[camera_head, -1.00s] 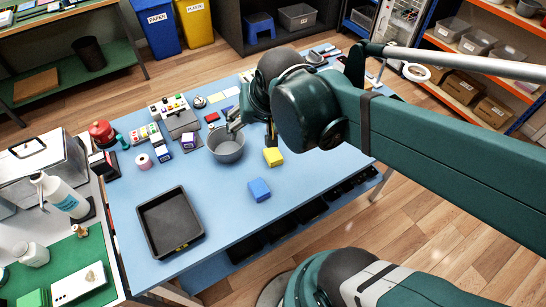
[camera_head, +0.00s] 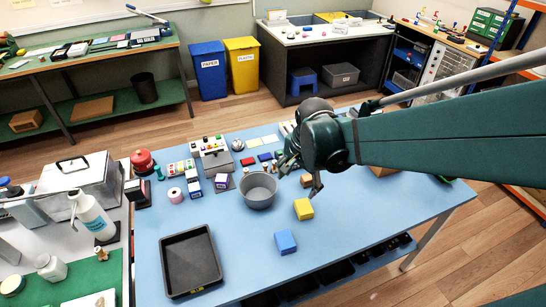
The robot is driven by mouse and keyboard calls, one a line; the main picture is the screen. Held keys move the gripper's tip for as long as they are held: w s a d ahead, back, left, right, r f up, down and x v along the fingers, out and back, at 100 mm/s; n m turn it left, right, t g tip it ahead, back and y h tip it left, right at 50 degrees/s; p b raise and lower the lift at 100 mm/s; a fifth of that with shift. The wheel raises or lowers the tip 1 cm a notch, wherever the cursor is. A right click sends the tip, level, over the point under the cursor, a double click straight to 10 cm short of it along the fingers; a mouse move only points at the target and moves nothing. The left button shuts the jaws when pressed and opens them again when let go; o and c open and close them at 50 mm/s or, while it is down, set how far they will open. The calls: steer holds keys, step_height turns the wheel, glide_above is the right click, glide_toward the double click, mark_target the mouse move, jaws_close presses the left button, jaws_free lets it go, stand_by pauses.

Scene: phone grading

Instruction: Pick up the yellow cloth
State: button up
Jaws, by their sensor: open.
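The yellow cloth (camera_head: 303,209) appears as a small yellow block-like piece on the blue table, right of the grey bowl. My gripper (camera_head: 298,178) hangs just above and behind it, near the bowl's right side. Its fingers are apart, one toward the bowl and one near the cloth. I see nothing held between them. A similar blue cloth (camera_head: 285,242) lies in front of the yellow one, toward the table's near edge.
The grey bowl (camera_head: 259,198) stands left of my gripper. A black tray (camera_head: 190,262) lies at the table's left front. Small boxes, a red container (camera_head: 143,162) and a pink roll (camera_head: 175,195) crowd the back left. The blue table's (camera_head: 375,215) right part is mostly clear.

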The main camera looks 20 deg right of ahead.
mark_target(304, 206)
steer(key=d+f+m, duration=0.1)
steer(key=f+m, duration=0.1)
steer(key=f, duration=0.1)
steer(key=w+d+f+m+g, duration=0.1)
steer(key=d+f+m, duration=0.1)
steer(key=f, duration=0.2)
steer(key=w+d+f+m+g+b, duration=0.1)
steer(key=d+f+m, duration=0.1)
steer(key=f, duration=0.1)
steer(key=shift+f, duration=0.3)
steer(key=shift+f+b, duration=0.4)
steer(key=shift+f, duration=0.9)
steer(key=shift+a+f, duration=0.1)
steer(key=shift+a+f+b, duration=0.15)
steer(key=shift+f+b, duration=0.6)
steer(key=shift+f, duration=1.75)
steer(key=c, duration=0.9)
